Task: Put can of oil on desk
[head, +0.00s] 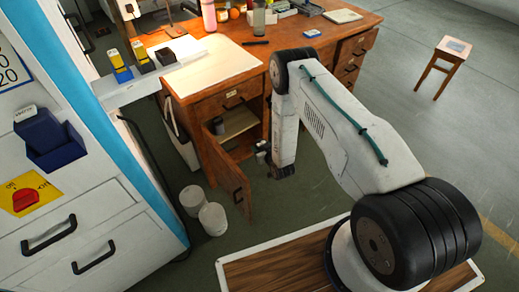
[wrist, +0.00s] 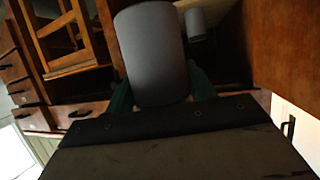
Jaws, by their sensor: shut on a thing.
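A plain grey cylinder (wrist: 150,55), which looks like the can of oil, is held between the green fingers of my gripper (wrist: 160,88) in the wrist view. No label shows on it. In the head view my gripper (head: 263,152) is small, in front of the open cupboard of the wooden desk (head: 285,33) and below desktop height. The held can is hard to make out there. The desktop has a cream sheet (head: 205,66) on its near left part.
The cupboard door (head: 229,183) hangs open beside my gripper. A small dark can (head: 218,125) stands inside; a small grey cylinder (wrist: 196,25) shows in the wrist view. The desktop's back holds a pink bottle (head: 208,14) and clutter. Two pale bins (head: 212,218) stand on the floor.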

